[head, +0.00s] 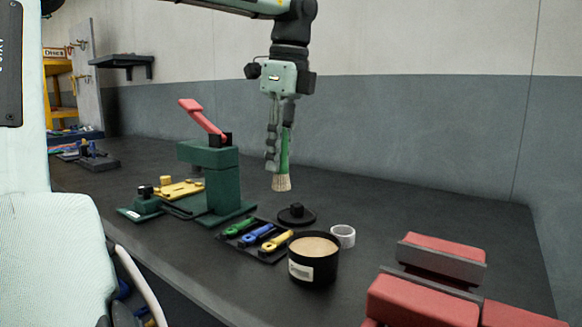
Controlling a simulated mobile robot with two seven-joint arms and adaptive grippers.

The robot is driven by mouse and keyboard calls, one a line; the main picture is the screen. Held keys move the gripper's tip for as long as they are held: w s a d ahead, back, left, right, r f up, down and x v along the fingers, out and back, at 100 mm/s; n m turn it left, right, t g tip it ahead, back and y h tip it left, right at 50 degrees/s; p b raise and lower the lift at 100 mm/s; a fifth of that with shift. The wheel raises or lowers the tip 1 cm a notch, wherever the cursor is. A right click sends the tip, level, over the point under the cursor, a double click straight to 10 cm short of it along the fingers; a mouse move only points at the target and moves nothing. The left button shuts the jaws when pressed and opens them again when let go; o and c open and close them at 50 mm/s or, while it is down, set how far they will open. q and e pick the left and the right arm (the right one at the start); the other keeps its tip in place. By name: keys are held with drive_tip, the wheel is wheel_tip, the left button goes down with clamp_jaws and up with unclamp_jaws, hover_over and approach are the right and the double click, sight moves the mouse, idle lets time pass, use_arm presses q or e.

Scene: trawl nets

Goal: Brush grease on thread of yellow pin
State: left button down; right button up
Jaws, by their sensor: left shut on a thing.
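My left gripper (278,158) is shut on a brush with a green handle (285,150). The brush hangs upright, its pale bristles (281,183) pointing down in the air above the bench. A black tin (313,272) of smooth beige stuff, likely the grease, stands open below and to the right of the brush. A dark tray (262,258) holds a green, a blue and a yellow piece (277,241) side by side. The yellow piece may be the pin; its thread is too small to make out. My right gripper is not in view.
A green press (209,180) with a red lever stands left of the brush, with a yellow part (180,190) at its base. A black knobbed lid (296,215) and white ring (343,236) lie near the tin. Red-padded jaws (440,250) fill the lower right.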

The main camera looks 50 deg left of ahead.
use_arm(q)
drive_tip(key=shift+d, duration=0.1)
idle(0.4)
drive_tip(key=shift+s+d, duration=0.2)
drive_tip(key=shift+d, duration=0.1)
use_arm(e)
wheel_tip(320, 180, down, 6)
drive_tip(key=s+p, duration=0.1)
drive_tip(key=p, duration=0.2)
use_arm(q)
drive_tip(key=d+f+t+b, duration=0.1)
drive_tip(key=d, duration=0.2)
drive_tip(key=s+d+f+t+b, duration=0.1)
drive_tip(key=d+f, duration=0.1)
drive_tip(key=d, duration=0.1)
drive_tip(key=s+d+f+t+b, duration=0.1)
drive_tip(key=d, duration=0.2)
drive_tip(key=shift+s+f+t+h, duration=0.2)
drive_tip(key=shift+f+t+h, duration=0.1)
drive_tip(key=shift+t+h, duration=0.1)
drive_tip(key=shift+f+b, duration=0.6)
drive_tip(key=shift+b, duration=0.05)
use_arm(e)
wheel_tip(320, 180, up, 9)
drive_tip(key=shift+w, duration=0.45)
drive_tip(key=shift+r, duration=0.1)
